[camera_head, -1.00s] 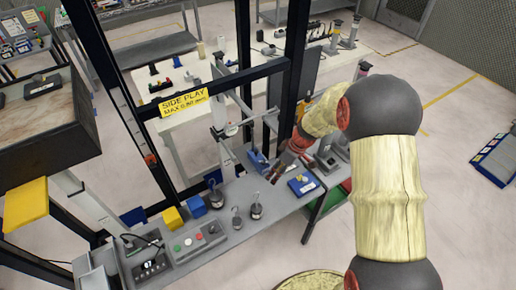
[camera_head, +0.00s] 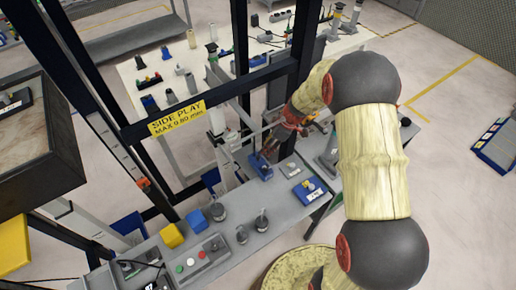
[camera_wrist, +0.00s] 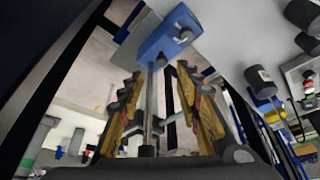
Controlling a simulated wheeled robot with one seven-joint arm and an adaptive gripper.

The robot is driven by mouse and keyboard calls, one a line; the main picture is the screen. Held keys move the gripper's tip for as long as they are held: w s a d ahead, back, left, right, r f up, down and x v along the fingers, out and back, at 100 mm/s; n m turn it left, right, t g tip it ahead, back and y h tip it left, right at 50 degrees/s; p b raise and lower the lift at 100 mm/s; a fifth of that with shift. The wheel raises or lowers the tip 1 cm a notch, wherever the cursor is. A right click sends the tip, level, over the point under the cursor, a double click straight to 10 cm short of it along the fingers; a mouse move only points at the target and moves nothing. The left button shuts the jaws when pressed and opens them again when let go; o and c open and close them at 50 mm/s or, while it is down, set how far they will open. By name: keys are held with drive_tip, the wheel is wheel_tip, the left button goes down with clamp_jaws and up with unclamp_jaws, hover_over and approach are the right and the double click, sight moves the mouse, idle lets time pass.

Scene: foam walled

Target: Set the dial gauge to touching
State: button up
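A blue block-shaped base with a thin upright post (camera_head: 261,167) stands on the grey bench; it looks like the dial gauge's stand. I cannot make out a dial face or a tip contact. In the wrist view the blue base (camera_wrist: 168,36) is at the top, with small round knobs, and a grey post runs down from it between my fingers. My gripper (camera_head: 275,143) is beside the post in the head view. In the wrist view my gripper (camera_wrist: 155,95) has its two fingers apart, one on each side of the post, with visible gaps.
A black frame bears a yellow "SIDE PLAY" sign (camera_head: 176,117). On the bench are a blue tray (camera_head: 308,191), a yellow block (camera_head: 172,236), a blue block (camera_head: 196,222), several metal weights (camera_head: 241,235) and a button box (camera_head: 205,258). The bench's front strip is partly free.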

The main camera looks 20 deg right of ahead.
sight(259, 157)
drive_tip(key=x, duration=0.7)
drive_tip(key=shift+s, duration=0.1)
drive_tip(key=shift+c, duration=0.4)
drive_tip(key=c, duration=0.8)
clamp_jaws()
